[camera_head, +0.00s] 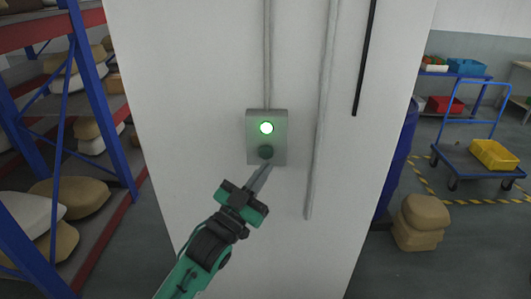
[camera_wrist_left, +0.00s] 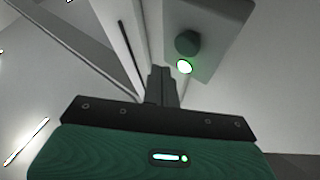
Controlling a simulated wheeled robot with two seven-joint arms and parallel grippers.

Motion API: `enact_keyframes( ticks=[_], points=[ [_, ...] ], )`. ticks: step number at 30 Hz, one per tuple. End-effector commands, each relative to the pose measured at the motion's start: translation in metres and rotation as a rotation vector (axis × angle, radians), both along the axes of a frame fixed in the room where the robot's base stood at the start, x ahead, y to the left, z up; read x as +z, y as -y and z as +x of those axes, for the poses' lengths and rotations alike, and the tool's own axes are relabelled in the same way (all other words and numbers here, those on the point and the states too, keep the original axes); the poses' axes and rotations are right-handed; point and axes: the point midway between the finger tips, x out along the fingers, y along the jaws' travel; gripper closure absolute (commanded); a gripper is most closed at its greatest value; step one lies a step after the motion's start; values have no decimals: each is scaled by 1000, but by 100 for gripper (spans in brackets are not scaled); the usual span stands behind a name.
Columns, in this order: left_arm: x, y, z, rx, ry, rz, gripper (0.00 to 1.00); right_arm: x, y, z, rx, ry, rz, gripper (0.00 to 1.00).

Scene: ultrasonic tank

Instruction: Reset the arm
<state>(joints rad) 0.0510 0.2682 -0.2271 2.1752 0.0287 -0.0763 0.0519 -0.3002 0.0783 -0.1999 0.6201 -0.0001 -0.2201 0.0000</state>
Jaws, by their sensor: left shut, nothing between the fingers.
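My left gripper (camera_head: 262,174) comes up from the bottom of the head view with its fingers shut and empty. Its tips are at the lower part of a grey control box (camera_head: 252,136) on a white pillar, just below a dark round button (camera_head: 265,152). I cannot tell whether they touch the box. A green light (camera_head: 266,128) glows above the button. In the left wrist view, the shut fingers (camera_wrist_left: 162,72) point toward the box (camera_wrist_left: 222,30), with the dark button (camera_wrist_left: 188,43) and lit lamp (camera_wrist_left: 184,66) near the tips. My right gripper is not in view.
The white pillar (camera_head: 180,100) carries vertical pipes (camera_head: 324,110). A blue and red rack (camera_head: 95,90) with sacks stands at the left. At the right are stacked sacks (camera_head: 421,222), a blue barrel (camera_head: 398,165) and a blue cart (camera_head: 462,160) with a yellow bin (camera_head: 493,154).

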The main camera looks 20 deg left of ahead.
Motion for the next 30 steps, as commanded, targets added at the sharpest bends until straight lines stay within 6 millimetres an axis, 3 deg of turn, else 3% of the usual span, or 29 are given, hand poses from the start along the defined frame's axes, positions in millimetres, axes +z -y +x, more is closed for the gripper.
enact_keyframes(
  ticks=[8, 19, 22, 26, 29, 30],
  points=[
    [0, 5, -19, 0, 0, -1, 100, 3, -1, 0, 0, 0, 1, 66],
    [0, 6, -20, 0, 0, 0, 100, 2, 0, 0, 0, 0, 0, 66],
    [-8, 5, -16, 4, -17, 2, 100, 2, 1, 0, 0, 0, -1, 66],
    [-53, 1, 4, 26, -109, 15, 100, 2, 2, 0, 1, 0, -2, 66],
    [-118, -5, 24, 56, -236, 33, 100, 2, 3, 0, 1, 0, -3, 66],
    [-148, -8, 30, 68, -294, 41, 100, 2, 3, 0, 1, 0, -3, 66]
  ],
)
